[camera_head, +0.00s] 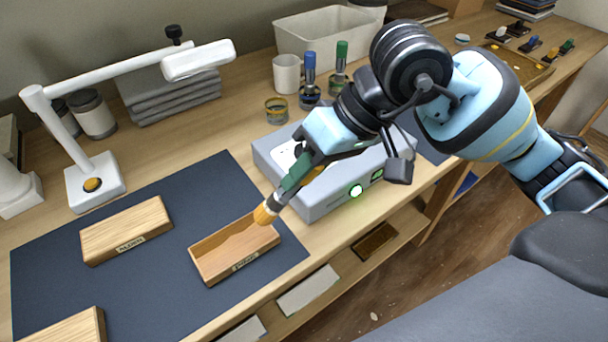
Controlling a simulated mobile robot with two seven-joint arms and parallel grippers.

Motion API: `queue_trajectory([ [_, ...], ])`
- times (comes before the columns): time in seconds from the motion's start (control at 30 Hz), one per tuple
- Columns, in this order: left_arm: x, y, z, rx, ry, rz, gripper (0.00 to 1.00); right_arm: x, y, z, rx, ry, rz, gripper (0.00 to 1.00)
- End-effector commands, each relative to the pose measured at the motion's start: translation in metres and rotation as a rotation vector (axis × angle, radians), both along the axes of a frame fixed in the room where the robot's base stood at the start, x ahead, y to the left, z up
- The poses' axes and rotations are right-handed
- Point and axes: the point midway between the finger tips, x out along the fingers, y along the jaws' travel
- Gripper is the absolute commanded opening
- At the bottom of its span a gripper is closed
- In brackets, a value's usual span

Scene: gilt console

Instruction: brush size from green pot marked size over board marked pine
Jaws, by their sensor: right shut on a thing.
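My right gripper (300,172) is shut on a brush (266,212) with an orange-yellow tip and a dark greenish shaft; the jaws hide part of it. The brush slants down to the left, its tip at the far right corner of a wooden board (221,262). That board's front label is too small to read surely. Its top shows two wood tones with an uneven border. A green-topped pot (340,78) stands at the back, beside a blue-topped pot (310,88); I cannot read any marking. My left gripper is out of view.
A board that seems marked alder (125,230) and another board (70,330) lie on the dark mat (165,295). A yellow-rimmed glass pot (276,110) and white cup (287,73) stand behind a grey box (322,205) with a green light. A white lamp (95,180) stands left.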

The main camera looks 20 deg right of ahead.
Motion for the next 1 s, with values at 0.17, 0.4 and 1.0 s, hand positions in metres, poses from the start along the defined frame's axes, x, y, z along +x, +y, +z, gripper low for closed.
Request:
queue_trajectory([
  [0.17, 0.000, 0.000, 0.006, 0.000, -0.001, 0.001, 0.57, -0.004, 0.000, 0.020, 0.001, -0.004, -0.003, 0.00],
  [0.4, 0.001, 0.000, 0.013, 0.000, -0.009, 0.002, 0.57, -0.009, 0.000, 0.035, 0.001, -0.004, -0.008, 0.00],
  [1.0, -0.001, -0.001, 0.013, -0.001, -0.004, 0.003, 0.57, -0.009, -0.001, 0.035, 0.001, -0.001, -0.009, 0.00],
])
